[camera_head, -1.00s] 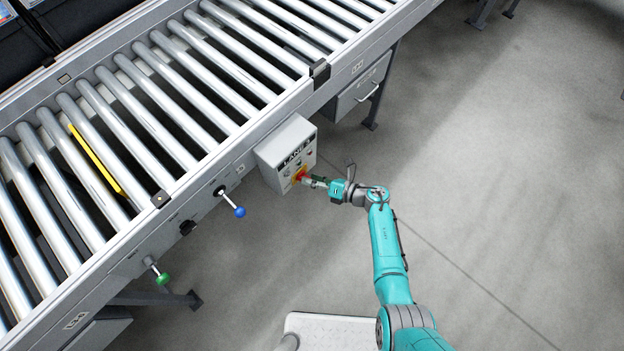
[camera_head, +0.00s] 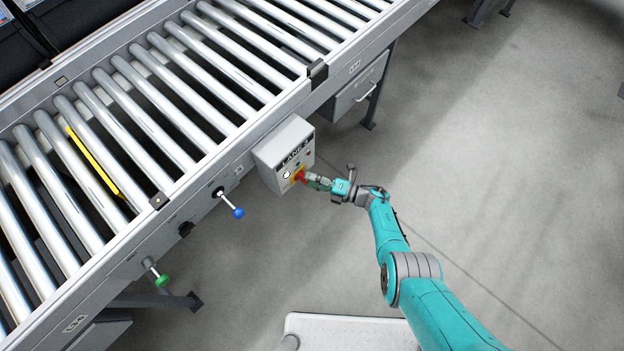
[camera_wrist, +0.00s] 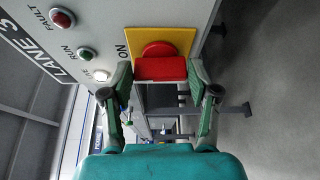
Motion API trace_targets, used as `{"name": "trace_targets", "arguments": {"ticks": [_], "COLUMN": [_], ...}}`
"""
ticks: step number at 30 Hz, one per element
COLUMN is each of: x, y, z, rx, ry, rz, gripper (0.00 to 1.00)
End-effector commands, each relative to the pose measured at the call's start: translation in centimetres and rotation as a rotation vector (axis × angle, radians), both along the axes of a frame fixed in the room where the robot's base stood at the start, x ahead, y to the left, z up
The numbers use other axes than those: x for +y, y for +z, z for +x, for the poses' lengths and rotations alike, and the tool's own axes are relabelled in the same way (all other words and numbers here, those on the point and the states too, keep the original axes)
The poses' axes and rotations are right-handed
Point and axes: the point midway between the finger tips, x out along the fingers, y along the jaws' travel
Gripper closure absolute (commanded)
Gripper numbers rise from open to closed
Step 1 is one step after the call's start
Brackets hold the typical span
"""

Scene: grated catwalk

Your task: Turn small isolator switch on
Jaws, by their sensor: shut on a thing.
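The small isolator switch has a red handle (camera_wrist: 160,68) on a yellow plate (camera_wrist: 181,37), on the front of the grey LANE 3 box (camera_head: 283,146). In the wrist view the handle lies crosswise, with the word ON printed left of the plate. My gripper (camera_wrist: 160,76) has a finger at each end of the handle and is shut on it. In the head view my gripper (camera_head: 309,178) reaches the box from the right and partly hides the red handle (camera_head: 300,175). A white lamp (camera_wrist: 101,76) on the box looks lit.
The box also carries a red FAULT lamp (camera_wrist: 62,18) and a green RUN lamp (camera_wrist: 85,54). It hangs on the roller conveyor's side (camera_head: 255,133). A blue-knobbed lever (camera_head: 238,212) and a green knob (camera_head: 162,280) stick out to the left. Floor on the right is clear.

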Motion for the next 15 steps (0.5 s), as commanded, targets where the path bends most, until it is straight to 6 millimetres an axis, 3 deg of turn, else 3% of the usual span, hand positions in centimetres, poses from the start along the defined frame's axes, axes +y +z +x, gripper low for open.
{"name": "trace_targets", "arguments": {"ticks": [15], "x": [-0.02], "y": [-0.13], "z": [0.03], "rx": [0.057], "ry": [-0.001], "rz": [0.044], "gripper": [0.74]}}
